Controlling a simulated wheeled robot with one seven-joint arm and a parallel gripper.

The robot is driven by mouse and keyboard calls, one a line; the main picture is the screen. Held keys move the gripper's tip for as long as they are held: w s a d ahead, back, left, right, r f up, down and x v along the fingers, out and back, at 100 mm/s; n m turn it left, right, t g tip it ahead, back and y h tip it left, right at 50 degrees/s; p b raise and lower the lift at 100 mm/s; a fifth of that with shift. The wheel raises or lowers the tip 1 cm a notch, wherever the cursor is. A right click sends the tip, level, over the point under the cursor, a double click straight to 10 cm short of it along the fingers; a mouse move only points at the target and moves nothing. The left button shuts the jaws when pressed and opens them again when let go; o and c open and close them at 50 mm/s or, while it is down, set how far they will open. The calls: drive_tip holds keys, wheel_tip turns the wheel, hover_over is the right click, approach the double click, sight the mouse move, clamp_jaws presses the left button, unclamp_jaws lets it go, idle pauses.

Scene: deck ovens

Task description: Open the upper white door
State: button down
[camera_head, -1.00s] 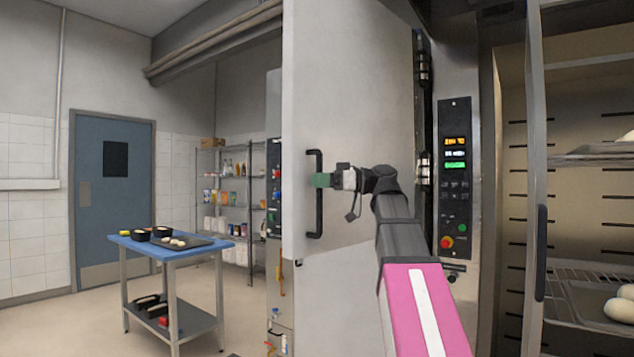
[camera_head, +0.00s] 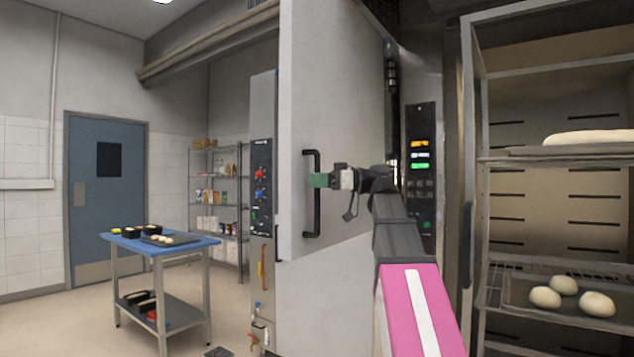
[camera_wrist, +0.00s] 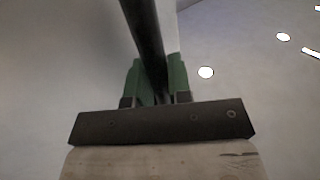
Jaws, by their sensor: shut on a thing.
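The upper white door (camera_head: 335,105) stands swung open in the head view, its broad face toward me. A black vertical bar handle (camera_head: 312,225) is fixed near its left edge. My gripper (camera_head: 318,180) is shut on this handle at about mid-height, with green fingertips around the bar. In the wrist view the dark handle bar (camera_wrist: 145,40) runs between the green fingers of my gripper (camera_wrist: 154,80). A lower white panel (camera_head: 330,290) shows below the door. The space behind the door is mostly hidden by it.
A control panel (camera_head: 421,165) with lit displays is right of the door. An open rack with dough on trays (camera_head: 560,152) stands at the right. A blue-topped table (camera_head: 190,243) stands left, with shelves (camera_head: 215,147) behind. The floor between table and door is partly clear.

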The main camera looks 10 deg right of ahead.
drive_tip(key=c, duration=1.1)
unclamp_jaws()
drive_tip(key=d, duration=0.3)
drive_tip(key=s+d, duration=0.1)
drive_tip(key=d, duration=0.6)
drive_tip(key=shift+s+d, duration=0.3)
drive_tip(key=shift+d, duration=0.05)
drive_tip(key=shift+f, duration=0.1)
